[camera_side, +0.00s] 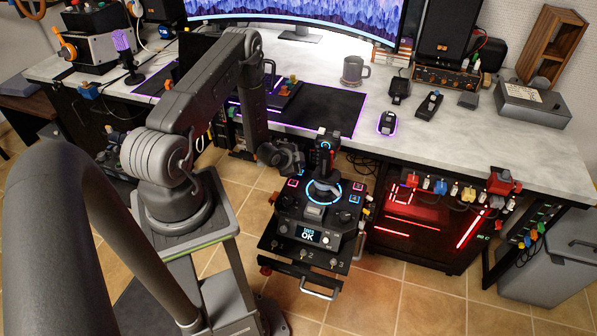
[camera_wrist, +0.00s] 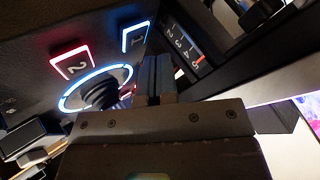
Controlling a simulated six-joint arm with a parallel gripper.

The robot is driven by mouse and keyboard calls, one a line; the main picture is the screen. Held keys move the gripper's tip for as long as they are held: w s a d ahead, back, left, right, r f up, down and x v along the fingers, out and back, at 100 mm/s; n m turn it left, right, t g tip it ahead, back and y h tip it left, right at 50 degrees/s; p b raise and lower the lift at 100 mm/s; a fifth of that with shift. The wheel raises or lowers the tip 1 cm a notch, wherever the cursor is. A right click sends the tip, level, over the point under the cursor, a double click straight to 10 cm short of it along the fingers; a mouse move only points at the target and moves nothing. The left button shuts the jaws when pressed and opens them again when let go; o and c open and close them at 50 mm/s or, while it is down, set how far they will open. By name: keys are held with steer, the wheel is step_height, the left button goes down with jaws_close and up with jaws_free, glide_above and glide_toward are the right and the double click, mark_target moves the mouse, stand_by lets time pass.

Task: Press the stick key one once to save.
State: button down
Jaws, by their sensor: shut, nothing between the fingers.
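Stick key one is a blue-lit square marked 1 (camera_wrist: 133,37) on the dark stick base in the wrist view. A red-lit key marked 2 (camera_wrist: 71,62) is left of it. The joystick (camera_side: 325,165) stands on the base inside a blue light ring, which also shows in the wrist view (camera_wrist: 64,103). My gripper (camera_wrist: 156,62) is shut and empty, its tips just below and right of key one in the picture. I cannot tell whether they touch it. In the side view my gripper (camera_side: 297,164) is at the left of the stick; key numbers there are too small to read.
A small screen (camera_side: 307,235) on the base's front reads OK. A numbered scale (camera_wrist: 183,45) lies right of my fingers in the wrist view. The desk (camera_side: 450,140) with mug (camera_side: 354,71) and mouse (camera_side: 387,123) is behind the stick base. Tiled floor is open in front.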

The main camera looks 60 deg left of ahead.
steer(key=shift+r, duration=2.5)
steer(key=shift+w+a+r, duration=0.15)
steer(key=shift+w+r, duration=0.05)
steer(key=shift+r, duration=0.15)
step_height(320, 180, up, 8)
steer(key=g, duration=0.1)
glide_above(305, 170)
steer(key=d+r+n+g, duration=0.1)
steer(key=d+r, duration=0.5)
steer(key=r, duration=0.4)
steer(key=d+r, duration=0.6)
steer(key=r, duration=0.3)
steer(key=s+d+r+n+h, duration=0.1)
steer(key=s+d+r+n, duration=0.1)
steer(key=s+d+r, duration=0.4)
steer(key=s+d+r+n+g+h, duration=0.1)
steer(key=s+d+r+h, duration=0.1)
steer(key=s+d+r, duration=0.4)
steer(key=s+d, duration=0.5)
steer(key=s, duration=0.3)
steer(key=shift+d+r+n, duration=0.25)
steer(key=shift+r+n, duration=0.05)
steer(key=shift+n, duration=0.1)
